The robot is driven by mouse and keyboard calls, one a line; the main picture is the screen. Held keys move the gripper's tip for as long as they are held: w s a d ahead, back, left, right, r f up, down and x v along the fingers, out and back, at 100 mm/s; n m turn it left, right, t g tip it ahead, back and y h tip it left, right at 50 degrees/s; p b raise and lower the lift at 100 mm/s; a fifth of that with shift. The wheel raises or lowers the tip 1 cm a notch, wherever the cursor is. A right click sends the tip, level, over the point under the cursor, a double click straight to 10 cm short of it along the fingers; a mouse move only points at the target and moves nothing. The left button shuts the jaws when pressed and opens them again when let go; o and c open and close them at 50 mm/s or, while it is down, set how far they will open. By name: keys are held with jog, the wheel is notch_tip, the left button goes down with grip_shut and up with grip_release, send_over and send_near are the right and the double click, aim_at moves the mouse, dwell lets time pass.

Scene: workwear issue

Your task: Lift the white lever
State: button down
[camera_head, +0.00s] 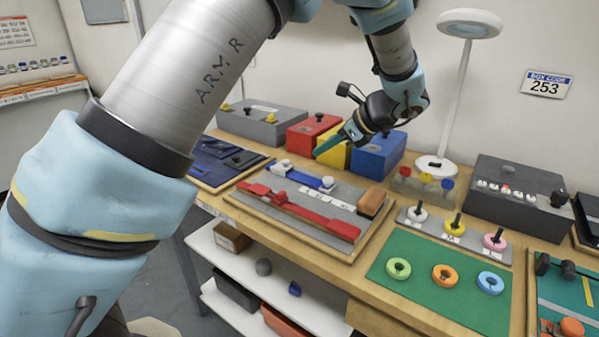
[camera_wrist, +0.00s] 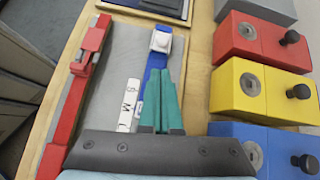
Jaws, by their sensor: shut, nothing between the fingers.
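No part is plainly marked as the white lever. The likeliest is a blue bar (camera_head: 302,175) on a grey board, with a white block (camera_head: 281,166) at its left end and a white knob (camera_head: 327,182) near its right end. The wrist view shows the blue bar (camera_wrist: 154,68) with a white block (camera_wrist: 160,41) at its far end; its near part is hidden by my gripper. My gripper (camera_head: 318,152) is above and behind the bar, its teal fingers together and empty. The fingers (camera_wrist: 160,75) point towards the white block, apparently clear of it.
A red latch bar (camera_head: 300,210) lies in front. Red (camera_head: 308,135), yellow (camera_head: 333,150) and blue (camera_head: 378,155) boxes with black knobs stand behind. A lamp (camera_head: 437,160) stands right of them. A green mat (camera_head: 425,285) with rings lies at the front right.

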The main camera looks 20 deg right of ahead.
aim_at(291, 167)
jog(key=shift+s+d, duration=0.15)
jog(key=shift+d, duration=0.05)
jog(key=p+x, duration=0.2)
jog(key=x, duration=0.8)
jog(key=shift+r+p, duration=0.15)
jog(key=shift+p, duration=0.2)
jog(key=shift+r, duration=0.1)
jog(key=shift+p, duration=0.35)
